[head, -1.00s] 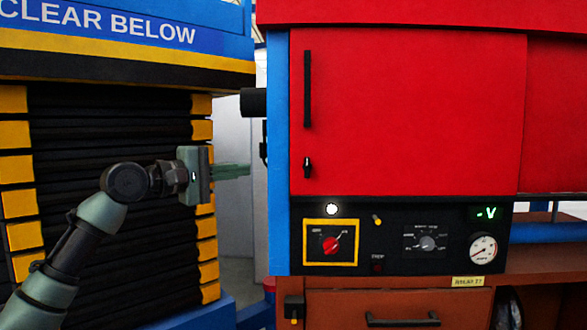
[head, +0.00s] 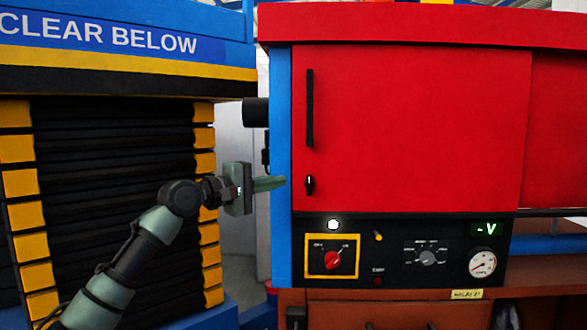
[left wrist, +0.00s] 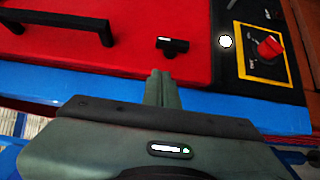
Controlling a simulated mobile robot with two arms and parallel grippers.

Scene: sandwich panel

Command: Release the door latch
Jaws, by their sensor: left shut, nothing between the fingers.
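The door latch (head: 310,184) is a small black turn handle with a white mark, low on the left side of the red door (head: 420,130). It also shows in the left wrist view (left wrist: 172,45), just beyond my fingertips. My left gripper (head: 284,182) is shut and empty. In the head view its fingertips are at the blue frame edge, a little left of the latch and at about its height. In the left wrist view the fingers (left wrist: 159,76) point at the latch with a gap between. My right gripper is not in view.
A black bar handle (head: 310,108) stands above the latch. Below the door is a black control panel (head: 395,265) with a red knob (head: 333,260) in a yellow frame. A black and yellow bellows structure (head: 115,190) stands to the left.

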